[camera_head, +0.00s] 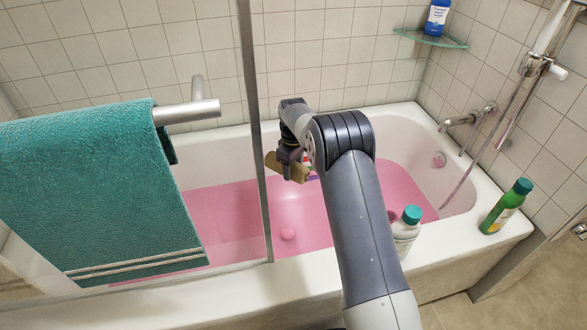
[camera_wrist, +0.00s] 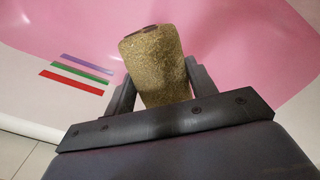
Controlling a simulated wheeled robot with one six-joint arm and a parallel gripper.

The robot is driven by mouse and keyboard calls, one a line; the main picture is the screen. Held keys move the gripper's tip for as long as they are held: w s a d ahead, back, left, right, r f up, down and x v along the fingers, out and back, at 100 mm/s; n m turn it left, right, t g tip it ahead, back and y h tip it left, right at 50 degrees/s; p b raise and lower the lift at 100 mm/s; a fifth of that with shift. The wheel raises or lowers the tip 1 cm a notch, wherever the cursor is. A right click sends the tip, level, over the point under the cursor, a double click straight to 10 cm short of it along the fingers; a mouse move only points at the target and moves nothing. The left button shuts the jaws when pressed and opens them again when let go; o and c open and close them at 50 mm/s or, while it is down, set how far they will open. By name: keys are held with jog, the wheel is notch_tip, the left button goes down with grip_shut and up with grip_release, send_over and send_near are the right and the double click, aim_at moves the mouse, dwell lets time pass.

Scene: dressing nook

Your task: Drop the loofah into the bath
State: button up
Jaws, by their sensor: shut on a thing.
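The loofah (camera_wrist: 157,68) is a tan, rough cylinder held between the two fingers of my gripper (camera_wrist: 155,85) in the wrist view. In the head view my gripper (camera_head: 292,168) is shut on the loofah (camera_head: 273,164) and holds it above the bath. The bath (camera_head: 225,309) is a white tub with pink liquid (camera_head: 300,208) in it. In the wrist view pink liquid (camera_wrist: 240,40) lies below and beyond the loofah. My arm hides part of the tub's middle.
A teal towel (camera_head: 90,190) hangs on a rail at the left, beside a glass panel edge (camera_head: 257,130). A white bottle (camera_head: 406,230) and a green bottle (camera_head: 507,206) stand on the near rim. A blue bottle (camera_head: 437,17) stands on a corner shelf (camera_head: 430,39).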

notch_tip(320, 180, down, 5)
jog(key=b, duration=0.3)
jog(key=shift+f, duration=0.1)
jog(key=o, duration=1)
jog(key=shift+o, duration=0.2)
notch_tip(320, 180, up, 11)
jog(key=p, duration=0.2)
jog(key=shift+p, duration=0.4)
jog(key=shift+f, duration=0.1)
